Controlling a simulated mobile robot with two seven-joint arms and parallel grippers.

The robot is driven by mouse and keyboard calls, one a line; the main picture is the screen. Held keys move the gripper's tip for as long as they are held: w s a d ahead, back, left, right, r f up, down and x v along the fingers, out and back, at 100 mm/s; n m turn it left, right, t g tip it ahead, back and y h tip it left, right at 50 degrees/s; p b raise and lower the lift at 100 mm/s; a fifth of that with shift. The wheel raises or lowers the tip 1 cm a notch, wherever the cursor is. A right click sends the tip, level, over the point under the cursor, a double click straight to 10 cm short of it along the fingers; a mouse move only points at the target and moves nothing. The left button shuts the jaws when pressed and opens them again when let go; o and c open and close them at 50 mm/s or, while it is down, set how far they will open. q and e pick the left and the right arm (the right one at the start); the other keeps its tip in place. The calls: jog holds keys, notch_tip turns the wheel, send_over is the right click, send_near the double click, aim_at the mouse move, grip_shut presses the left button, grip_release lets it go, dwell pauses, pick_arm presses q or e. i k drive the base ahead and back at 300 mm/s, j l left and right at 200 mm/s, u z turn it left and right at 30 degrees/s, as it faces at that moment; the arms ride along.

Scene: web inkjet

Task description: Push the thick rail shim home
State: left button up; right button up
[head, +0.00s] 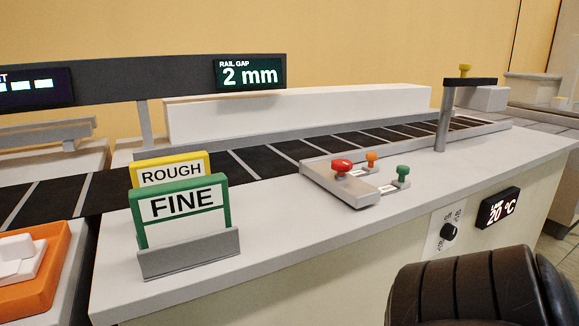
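Three knobs stand at the near edge of the rail: a large red knob (341,167), an orange knob (371,158) and a green knob (402,175). They sit on or beside a grey block (338,187) on the white bench top. Small labels lie by the knobs, too small to read. I cannot tell which piece is the thick rail shim, or how far in any shim sits. A display (249,73) above the rail reads "RAIL GAP 2 mm". Neither gripper shows.
A dark belt (295,150) runs behind the knobs. A grey post (444,120) with a yellow knob (464,70) stands to their right. FINE (183,207) and ROUGH (165,173) cards stand in a holder at left.

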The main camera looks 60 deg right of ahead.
aim_at(368, 169)
jog(key=z, duration=2.35)
jog(key=i+l, duration=0.1)
jog(key=l+z, duration=0.1)
jog(key=l, duration=0.25)
jog(key=i, duration=0.05)
